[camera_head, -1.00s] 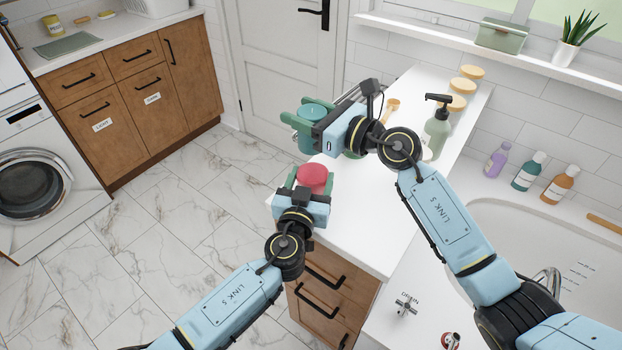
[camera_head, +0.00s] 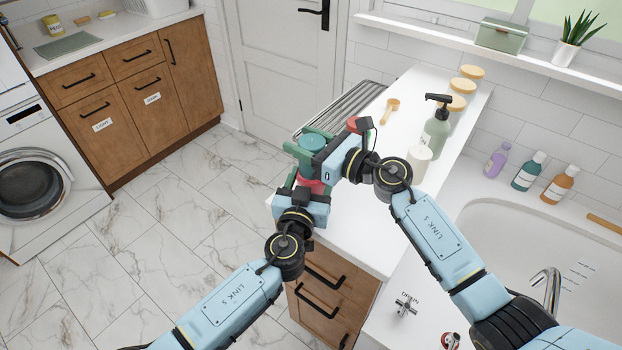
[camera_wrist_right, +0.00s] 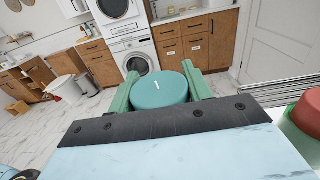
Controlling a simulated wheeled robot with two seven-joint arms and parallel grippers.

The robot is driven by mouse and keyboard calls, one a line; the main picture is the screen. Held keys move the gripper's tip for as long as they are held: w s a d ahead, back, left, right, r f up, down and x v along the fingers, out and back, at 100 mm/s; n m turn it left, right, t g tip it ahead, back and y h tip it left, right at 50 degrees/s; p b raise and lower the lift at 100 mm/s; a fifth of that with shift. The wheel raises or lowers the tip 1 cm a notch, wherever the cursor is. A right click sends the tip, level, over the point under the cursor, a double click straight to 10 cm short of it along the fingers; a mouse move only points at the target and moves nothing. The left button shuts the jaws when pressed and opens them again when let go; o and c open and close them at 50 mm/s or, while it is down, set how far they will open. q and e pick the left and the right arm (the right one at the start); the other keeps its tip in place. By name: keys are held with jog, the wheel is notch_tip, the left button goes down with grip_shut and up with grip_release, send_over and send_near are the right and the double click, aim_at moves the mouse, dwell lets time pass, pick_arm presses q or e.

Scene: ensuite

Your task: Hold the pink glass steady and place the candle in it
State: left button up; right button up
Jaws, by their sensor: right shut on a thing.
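The teal candle (camera_head: 313,142) is in my right gripper (camera_head: 312,147), with a green finger on each side. In the right wrist view the candle (camera_wrist_right: 158,90) shows its round top and a pale wick. It is above or at the mouth of the pink glass (camera_head: 311,186), at the counter's near-left corner. Whether its base is inside the glass is hidden. My left gripper (camera_head: 305,190) has its fingers around the glass from the front and appears shut on it.
A red-topped item (camera_head: 353,123) is close behind my right gripper and shows at the right wrist view's edge (camera_wrist_right: 306,112).

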jog(key=shift+f, duration=0.55)
jog(key=o, duration=1.2)
jog(key=shift+c, duration=0.2)
jog(key=v, duration=1.2)
pick_arm(q)
jog(key=o, duration=1.1)
jog(key=shift+s, duration=0.1)
jog(key=v, duration=1.2)
